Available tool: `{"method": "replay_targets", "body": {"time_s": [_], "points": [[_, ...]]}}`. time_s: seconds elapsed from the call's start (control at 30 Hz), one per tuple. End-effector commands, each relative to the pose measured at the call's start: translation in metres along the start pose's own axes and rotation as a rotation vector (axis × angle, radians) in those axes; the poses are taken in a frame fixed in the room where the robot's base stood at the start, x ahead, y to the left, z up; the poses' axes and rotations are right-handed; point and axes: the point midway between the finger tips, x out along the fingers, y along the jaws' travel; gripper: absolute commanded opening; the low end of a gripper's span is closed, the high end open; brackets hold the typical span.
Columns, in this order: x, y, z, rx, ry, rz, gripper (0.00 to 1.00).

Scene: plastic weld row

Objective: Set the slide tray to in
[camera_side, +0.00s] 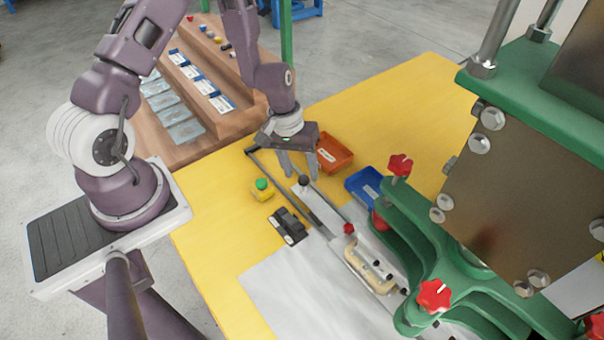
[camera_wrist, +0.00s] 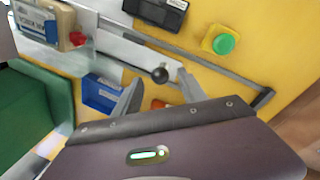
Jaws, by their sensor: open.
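The slide tray (camera_side: 321,209) is a long grey metal strip lying between rails on the yellow table, running toward the green press. A black ball knob (camera_side: 303,181) stands at its near-arm end, and it also shows in the wrist view (camera_wrist: 159,75). A cream part (camera_side: 369,264) sits at the tray's press end, beside the green lower fixture. My gripper (camera_side: 302,175) is open and empty, pointing down above the knob end. In the wrist view its two fingertips (camera_wrist: 160,88) are on either side of the knob, apart from it. Their height over the knob is unclear.
The green press (camera_side: 420,235) with red star knobs (camera_side: 400,165) stands at right. An orange bin (camera_side: 334,152) and a blue bin (camera_side: 364,185) lie behind the tray. A green button on a yellow box (camera_side: 262,189) and a black box (camera_side: 288,226) are in front.

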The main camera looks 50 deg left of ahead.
Motion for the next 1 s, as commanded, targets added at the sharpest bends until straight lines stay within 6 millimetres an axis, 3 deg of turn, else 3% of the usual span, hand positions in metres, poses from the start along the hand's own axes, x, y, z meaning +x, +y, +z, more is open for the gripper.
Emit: {"method": "replay_targets", "body": {"time_s": [0.13, 0.4, 0.43, 0.67, 1.0], "points": [[0.020, 0.000, 0.000, 0.000, -0.001, 0.001, 0.49], [0.024, 0.000, 0.000, -0.001, 0.001, 0.000, 0.49], [0.024, 0.000, 0.000, -0.002, 0.001, 0.000, 0.47], [0.024, 0.000, 0.000, -0.002, 0.001, 0.000, 0.02], [0.024, 0.000, 0.000, -0.003, 0.002, 0.000, 0.00]]}}
